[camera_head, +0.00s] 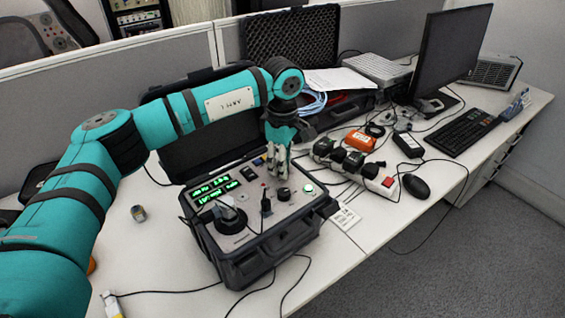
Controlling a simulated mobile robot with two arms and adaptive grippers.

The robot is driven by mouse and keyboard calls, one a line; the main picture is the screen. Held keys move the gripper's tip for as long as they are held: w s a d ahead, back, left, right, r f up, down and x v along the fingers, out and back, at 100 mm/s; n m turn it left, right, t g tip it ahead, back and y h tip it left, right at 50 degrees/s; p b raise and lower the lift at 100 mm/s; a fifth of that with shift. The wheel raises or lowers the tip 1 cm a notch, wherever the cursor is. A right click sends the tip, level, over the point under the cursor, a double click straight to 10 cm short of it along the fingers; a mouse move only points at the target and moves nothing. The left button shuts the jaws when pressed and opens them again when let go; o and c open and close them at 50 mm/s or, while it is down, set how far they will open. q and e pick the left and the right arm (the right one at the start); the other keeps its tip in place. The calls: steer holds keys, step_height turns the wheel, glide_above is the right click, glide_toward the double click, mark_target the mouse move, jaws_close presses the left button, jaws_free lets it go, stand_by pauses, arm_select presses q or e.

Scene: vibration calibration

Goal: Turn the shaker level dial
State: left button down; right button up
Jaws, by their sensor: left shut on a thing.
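The shaker calibrator is a black open case (262,262) with a grey control panel (290,209) on the desk. Its panel has a green lit display (213,190), a round mount with a sensor on it (230,217), a black knob (283,194) and a green lit button (308,188). My left gripper (277,172) points down at the panel's back right, just behind that black knob. It is shut on a small dial there, which the fingers mostly hide. The panel labels are too small to read. My right gripper is not in view.
The case's raised lid stands behind the panel. A power strip (383,184) with plugs, a black mouse (415,186), an orange device (361,140) and cables lie to the right. A monitor (450,50) and keyboard (463,131) are farther right.

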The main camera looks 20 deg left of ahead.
arm_select(q)
steer(key=c, duration=1)
jaws_free()
step_height(320, 180, up, 12)
steer(key=shift+r, duration=0.1)
